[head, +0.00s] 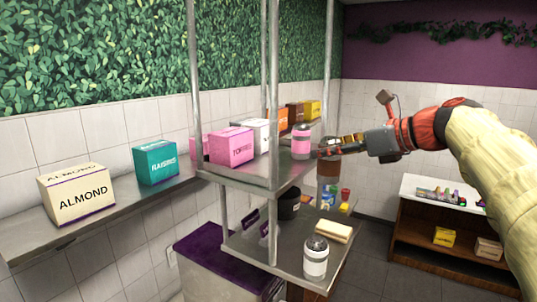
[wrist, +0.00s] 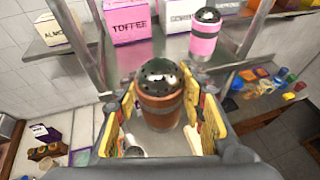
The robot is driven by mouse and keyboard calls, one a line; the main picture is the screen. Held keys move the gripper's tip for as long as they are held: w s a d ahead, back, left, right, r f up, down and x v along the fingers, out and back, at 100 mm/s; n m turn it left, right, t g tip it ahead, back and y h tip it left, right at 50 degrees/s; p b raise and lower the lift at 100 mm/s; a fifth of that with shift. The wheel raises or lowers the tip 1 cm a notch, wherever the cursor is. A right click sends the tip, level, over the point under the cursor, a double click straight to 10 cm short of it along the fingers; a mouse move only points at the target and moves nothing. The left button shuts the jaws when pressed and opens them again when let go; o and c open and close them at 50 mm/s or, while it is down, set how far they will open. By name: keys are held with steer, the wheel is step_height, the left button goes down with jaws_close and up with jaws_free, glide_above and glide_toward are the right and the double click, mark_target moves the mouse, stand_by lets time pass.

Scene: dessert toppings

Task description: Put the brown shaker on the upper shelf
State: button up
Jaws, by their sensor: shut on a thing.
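The brown shaker (wrist: 161,100), with a dotted metal top, stands upright between the yellow-padded fingers of my gripper (wrist: 165,112). In the head view the brown shaker (head: 328,170) shows just under my gripper (head: 335,147), partly hidden by it. My gripper is shut on it, beside the right edge of the upper shelf (head: 240,176). A pink shaker (head: 301,142) stands on that shelf near the same edge, close to my gripper. It also shows in the wrist view (wrist: 205,36).
Boxes, including a pink toffee box (head: 231,147), stand on the upper shelf. Metal posts (head: 273,90) rise at its edges. A white shaker (head: 316,258) and a dark container (head: 289,205) stand on the lower shelf (head: 262,253). A wooden cabinet (head: 410,235) is at right.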

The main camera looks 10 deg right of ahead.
steer(key=w+a+r+p, duration=0.3)
steer(key=w+a+r, duration=0.6)
steer(key=a, duration=0.1)
glide_above(279, 172)
step_height(279, 172, down, 9)
steer(key=shift+s+a+f, duration=0.1)
steer(key=shift+f, duration=0.1)
steer(key=shift+f, duration=0.15)
steer(key=o, duration=1.2)
steer(key=shift+o, duration=0.2)
